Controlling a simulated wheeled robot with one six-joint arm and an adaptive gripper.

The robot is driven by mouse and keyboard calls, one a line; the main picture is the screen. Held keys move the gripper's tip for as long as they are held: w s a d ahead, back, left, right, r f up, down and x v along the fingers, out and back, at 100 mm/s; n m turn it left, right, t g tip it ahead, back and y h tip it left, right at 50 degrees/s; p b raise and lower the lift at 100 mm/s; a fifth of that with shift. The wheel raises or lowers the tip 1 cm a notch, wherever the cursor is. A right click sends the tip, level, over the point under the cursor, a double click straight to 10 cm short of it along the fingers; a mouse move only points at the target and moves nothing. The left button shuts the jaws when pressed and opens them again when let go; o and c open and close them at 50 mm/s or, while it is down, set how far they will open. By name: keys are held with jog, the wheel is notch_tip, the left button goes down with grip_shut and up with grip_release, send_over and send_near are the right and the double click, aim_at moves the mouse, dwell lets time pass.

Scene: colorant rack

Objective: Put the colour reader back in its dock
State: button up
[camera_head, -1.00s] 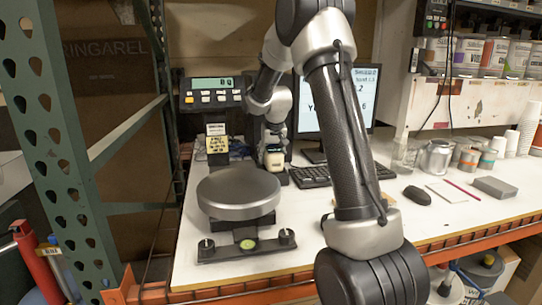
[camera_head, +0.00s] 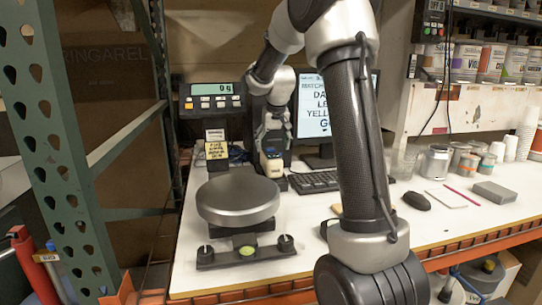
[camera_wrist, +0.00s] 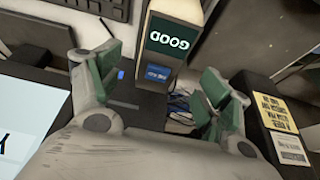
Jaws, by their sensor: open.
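The colour reader (camera_head: 271,163) is a small pale block with a dark top, just below my gripper (camera_head: 270,128) at the back of the bench. In the wrist view the reader (camera_wrist: 174,38) shows a pale body and a dark green screen reading "GOOD". My gripper (camera_wrist: 160,75) is open there, with its green-padded fingers spread to either side of the reader's lower end. I see no finger closed on it. A dark base (camera_head: 281,183) lies beneath the reader and may be the dock. I cannot tell whether the reader is seated in it.
A scale (camera_head: 238,199) with a round grey pan fills the bench front left, its display (camera_head: 213,95) behind. Cans and cups stand farther right. A green post (camera_head: 60,150) borders the left.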

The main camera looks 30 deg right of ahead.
jog(key=v, duration=0.3)
jog(key=shift+s+a+r, duration=0.1)
jog(key=shift+r, duration=0.1)
jog(key=s+r, duration=0.1)
jog(key=s+a+r, duration=0.1)
jog(key=s, duration=0.1)
jog(key=shift+s+a, duration=0.1)
jog(key=shift+s, duration=0.15)
jog(key=s+a+f+n, duration=0.1)
jog(key=s+a, duration=0.2)
jog(key=s, duration=1.3)
jog(key=s+a+f+n+y, duration=0.1)
jog(key=s+a, duration=0.3)
jog(key=s, duration=1.2)
jog(key=shift+s+a+n, duration=0.2)
jog(key=shift+s+n, duration=0.1)
jog(key=shift+n, duration=0.3)
